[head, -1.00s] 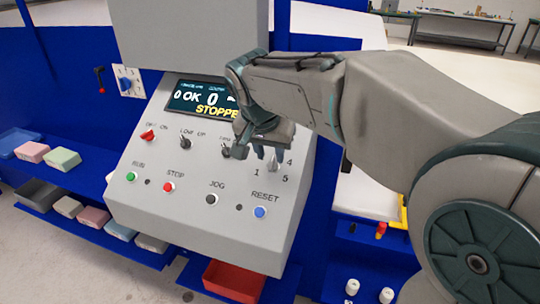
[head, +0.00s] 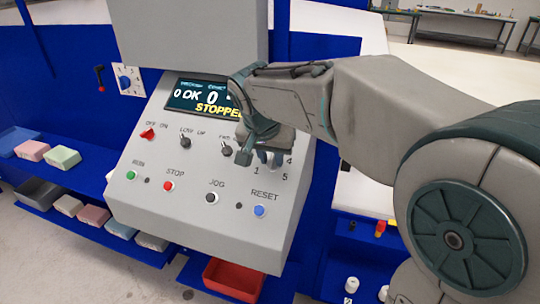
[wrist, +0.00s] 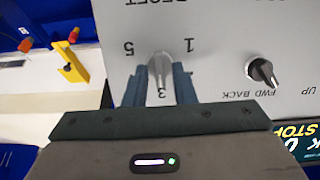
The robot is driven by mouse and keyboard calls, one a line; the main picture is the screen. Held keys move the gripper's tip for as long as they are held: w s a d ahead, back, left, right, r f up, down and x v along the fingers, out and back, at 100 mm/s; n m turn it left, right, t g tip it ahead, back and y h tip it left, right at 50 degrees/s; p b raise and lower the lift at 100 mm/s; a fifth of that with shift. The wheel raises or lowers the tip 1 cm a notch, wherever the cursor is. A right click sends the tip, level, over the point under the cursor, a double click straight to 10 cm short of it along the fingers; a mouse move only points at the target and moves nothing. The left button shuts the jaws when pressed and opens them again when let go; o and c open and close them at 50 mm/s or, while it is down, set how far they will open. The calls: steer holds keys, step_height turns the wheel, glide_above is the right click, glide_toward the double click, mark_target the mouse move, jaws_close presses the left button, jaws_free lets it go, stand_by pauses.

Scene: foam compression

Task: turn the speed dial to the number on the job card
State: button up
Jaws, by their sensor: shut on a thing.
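The speed dial (wrist: 160,68) is a small grey knob on the sloping panel, with numbers around it. In the wrist view 1, 3 and 5 show, and its narrow end appears to lie toward the 3. My gripper (wrist: 160,84) has one finger on each side of the knob and is shut on it. In the head view my gripper (head: 262,157) covers the dial and part of its scale; 1, 4 and 5 show beside it. I cannot make out a job card in these views.
The FWD BACK switch (wrist: 262,72) stands close beside the dial. The RESET button (head: 260,211) and JOG button (head: 212,198) are below. The display (head: 200,95) reads STOPPED. A red bin (head: 233,279) sits under the panel.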

steer(key=n, duration=0.5)
steer(key=shift+a+n+h, duration=0.2)
steer(key=shift+n+h, duration=0.1)
steer(key=shift+h, duration=0.1)
steer(key=n, duration=0.5)
steer(key=shift+a+h, duration=0.1)
steer(key=shift+h, duration=0.3)
steer(key=shift+n, duration=0.3)
steer(key=o, duration=0.7)
steer(key=shift+c, duration=0.2)
steer(key=v, duration=1.3)
steer(key=shift+s+a+r, duration=0.2)
steer(key=shift+s+r, duration=0.05)
steer(key=shift+s, duration=0.1)
